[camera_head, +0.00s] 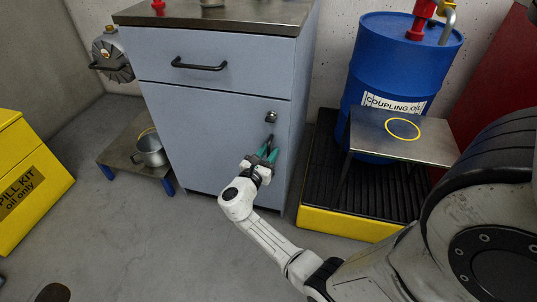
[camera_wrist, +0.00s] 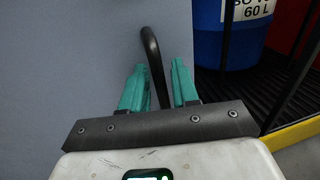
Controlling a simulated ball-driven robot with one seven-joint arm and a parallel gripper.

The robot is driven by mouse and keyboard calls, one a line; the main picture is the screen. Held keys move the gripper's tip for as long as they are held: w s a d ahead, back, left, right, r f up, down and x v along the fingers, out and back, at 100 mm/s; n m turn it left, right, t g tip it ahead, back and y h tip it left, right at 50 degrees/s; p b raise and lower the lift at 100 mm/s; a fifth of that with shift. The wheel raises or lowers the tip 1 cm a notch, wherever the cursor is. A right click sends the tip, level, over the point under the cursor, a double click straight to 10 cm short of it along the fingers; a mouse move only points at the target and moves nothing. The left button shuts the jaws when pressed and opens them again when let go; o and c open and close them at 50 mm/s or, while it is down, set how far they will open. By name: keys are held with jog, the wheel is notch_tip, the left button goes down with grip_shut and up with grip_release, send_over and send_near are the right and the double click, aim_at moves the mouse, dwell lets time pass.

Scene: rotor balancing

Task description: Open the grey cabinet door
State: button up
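The grey cabinet (camera_head: 218,60) stands ahead with its door (camera_head: 210,140) closed below a drawer. The door has a dark bar handle (camera_head: 267,143) on its right side, below a small lock (camera_head: 271,117). In the wrist view the handle (camera_wrist: 154,60) is a black curved bar that runs down between the fingers. My gripper (camera_head: 265,155) is at the handle, its teal fingers on either side of it. In the wrist view my gripper (camera_wrist: 160,85) shows a gap between each finger and the bar, so it is open around the handle. The handle's lower end is hidden.
A blue drum (camera_head: 365,60) stands on a yellow-edged spill pallet (camera_head: 345,224) to the right, with a small metal table (camera_head: 380,140) in front. A low stand (camera_head: 120,150) with a metal pot (camera_head: 150,150) is left. A yellow spill kit bin (camera_head: 25,180) is far left. Floor before the door is clear.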

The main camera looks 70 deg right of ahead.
jog(key=shift+c, duration=0.4)
grip_shut()
